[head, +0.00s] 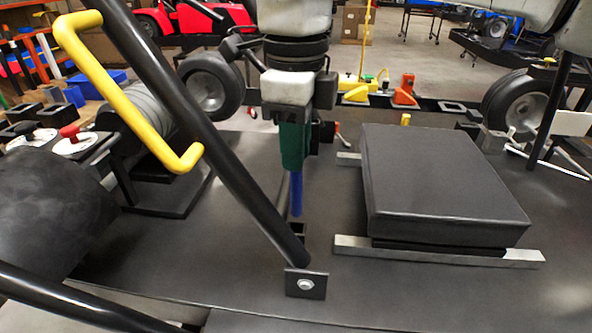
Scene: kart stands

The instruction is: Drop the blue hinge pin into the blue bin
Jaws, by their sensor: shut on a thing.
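The blue hinge pin (296,195) hangs upright below my gripper (294,160), near the middle of the head view. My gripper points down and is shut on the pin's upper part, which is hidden. A green piece surrounds the grip, and I cannot tell whether it belongs to the gripper. The pin's lower end is above the dark deck, close to a slanted black tube. A blue box-like container (97,82) is at the far left. A smaller blue block or bin (74,96) is nearer; I cannot tell which is the blue bin.
The slanted black tube (215,145) with a yellow handle (112,92) crosses in front, ending at a bolted foot (306,283). A black padded block (440,190) on metal rails is at right. Wheels stand on both sides. Dark deck (200,270) is clear at front left.

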